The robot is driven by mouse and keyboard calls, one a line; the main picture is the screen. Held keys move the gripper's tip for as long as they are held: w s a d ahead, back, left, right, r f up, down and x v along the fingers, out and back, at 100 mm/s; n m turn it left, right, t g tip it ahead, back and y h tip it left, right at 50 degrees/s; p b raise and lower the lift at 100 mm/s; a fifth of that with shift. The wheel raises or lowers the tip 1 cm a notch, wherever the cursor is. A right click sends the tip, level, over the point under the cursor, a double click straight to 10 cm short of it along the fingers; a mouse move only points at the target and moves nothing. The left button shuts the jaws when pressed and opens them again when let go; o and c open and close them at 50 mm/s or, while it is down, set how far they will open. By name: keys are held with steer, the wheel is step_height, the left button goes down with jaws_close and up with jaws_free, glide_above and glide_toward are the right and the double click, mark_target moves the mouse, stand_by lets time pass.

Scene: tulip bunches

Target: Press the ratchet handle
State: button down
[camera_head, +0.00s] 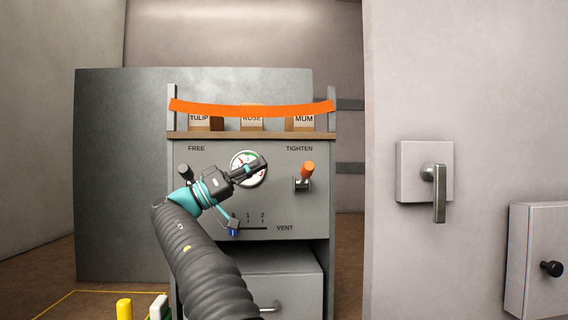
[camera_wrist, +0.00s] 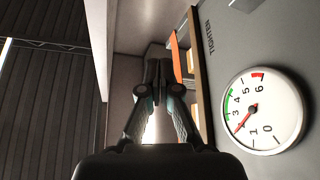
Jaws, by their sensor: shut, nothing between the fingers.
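The ratchet handle (camera_head: 307,171) has an orange grip and stands upright below the TIGHTEN label on the right of the grey panel (camera_head: 200,222). My gripper (camera_head: 264,160) is shut and empty. In the head view it is in front of the round gauge (camera_head: 238,160), to the left of the handle and apart from it. The wrist view shows its closed fingers (camera_wrist: 156,78) and the gauge (camera_wrist: 270,112), whose needle points near 2. The handle is not visible in the wrist view.
A dark knob (camera_head: 185,171) is under FREE, and a blue slider (camera_head: 234,233) is by VENT. A drawer (camera_head: 290,275) is below the panel. On the right wall are a lever (camera_head: 438,190) and a black-knobbed box (camera_head: 540,268). Yellow and white posts (camera_head: 124,308) stand lower left.

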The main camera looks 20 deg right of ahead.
step_height(320, 180, up, 5)
steer(key=p, duration=0.1)
glide_above(305, 174)
steer(key=w+a, duration=0.2)
steer(key=w, duration=0.2)
steer(key=shift+s+d+f+b, duration=0.15)
steer(key=shift+s+f+b, duration=0.1)
steer(key=shift+f, duration=0.4)
steer(key=shift+s+d+f+b, duration=0.15)
steer(key=shift+f+b, duration=0.15)
steer(key=shift+f, duration=0.4)
steer(key=shift+s+d+f+b, duration=0.1)
steer(key=shift+s+f+b, duration=0.15)
steer(key=shift+f, duration=0.4)
steer(key=shift+f, duration=0.1)
